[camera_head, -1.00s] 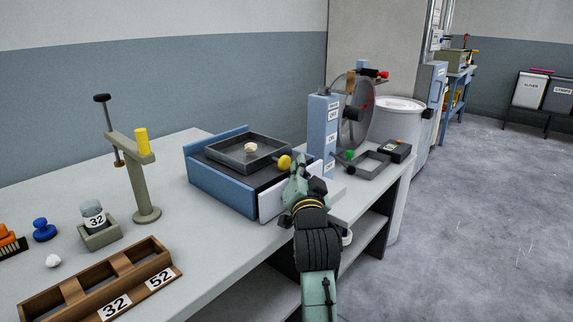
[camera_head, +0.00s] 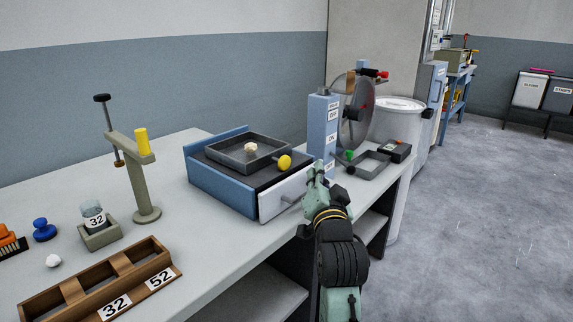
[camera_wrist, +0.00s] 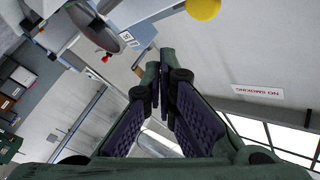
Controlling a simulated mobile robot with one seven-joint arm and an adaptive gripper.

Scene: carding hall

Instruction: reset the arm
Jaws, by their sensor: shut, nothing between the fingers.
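My arm reaches up from the bottom of the head view. My gripper (camera_head: 316,178) is at the front edge of the workbench, right of the blue box with the yellow knob (camera_head: 284,162) and below the blue switch post (camera_head: 323,130). In the wrist view my gripper (camera_wrist: 163,95) shows its two dark padded fingers meeting near their tips, with nothing held. The yellow knob also shows in the wrist view (camera_wrist: 203,8) at the top.
The bench (camera_head: 200,262) carries a wooden rack (camera_head: 150,262) marked 32 and 52, a grey-green stand (camera_head: 146,185), a blue box (camera_head: 215,190) with a grey tray (camera_head: 232,160), and a disc machine (camera_head: 356,112). Open floor (camera_head: 470,230) lies to the right.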

